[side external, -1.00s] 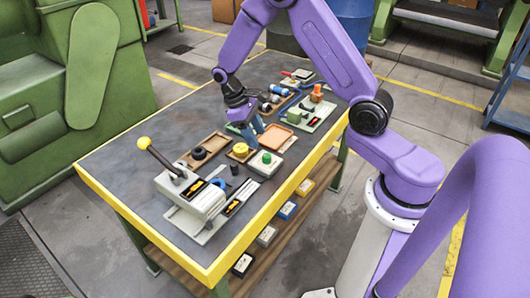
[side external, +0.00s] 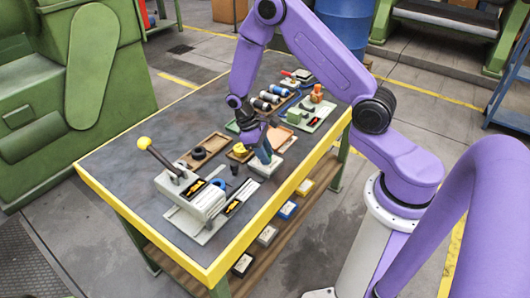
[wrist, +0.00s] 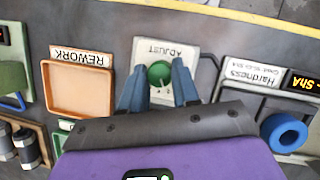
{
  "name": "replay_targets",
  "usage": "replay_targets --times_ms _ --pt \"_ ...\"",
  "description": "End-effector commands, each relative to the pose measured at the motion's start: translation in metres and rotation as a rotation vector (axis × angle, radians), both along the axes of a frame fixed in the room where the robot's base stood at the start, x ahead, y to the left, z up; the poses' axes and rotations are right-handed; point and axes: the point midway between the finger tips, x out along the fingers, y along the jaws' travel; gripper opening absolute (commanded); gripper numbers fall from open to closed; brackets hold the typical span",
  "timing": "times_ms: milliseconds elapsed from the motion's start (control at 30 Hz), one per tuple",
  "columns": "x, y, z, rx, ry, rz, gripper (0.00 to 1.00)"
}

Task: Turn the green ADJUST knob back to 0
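The green ADJUST knob (wrist: 159,73) is round and sits on a pale plate (wrist: 180,47) whose ADJUST label reads upside down in the wrist view. My gripper (wrist: 160,68) is open, with one blue finger on the left and one on the right of the knob. A gap shows on both sides, and I cannot tell whether either finger touches it. In the side view my gripper (side external: 264,158) is low over the plate (side external: 262,169), and the knob is hidden behind the fingers. The knob's setting is too small to read.
The orange REWORK tray (wrist: 78,88) lies left of the plate in the wrist view. The hardness tester (wrist: 258,90) with a blue ring (wrist: 284,132) is on the right.

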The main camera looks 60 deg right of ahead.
Motion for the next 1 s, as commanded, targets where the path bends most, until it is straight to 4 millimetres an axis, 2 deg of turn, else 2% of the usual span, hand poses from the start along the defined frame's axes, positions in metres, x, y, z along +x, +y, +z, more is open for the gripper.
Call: replay_targets --times_ms 67,367,1000 --pt "0.0002 -0.0003 0.0002 0.0 0.0 0.0 0.0" --pt "0.0006 -0.0006 0.0004 0.0 -0.001 -0.035 0.0" --pt "0.0017 -0.0036 0.0007 -0.001 -0.002 -0.426 0.0"
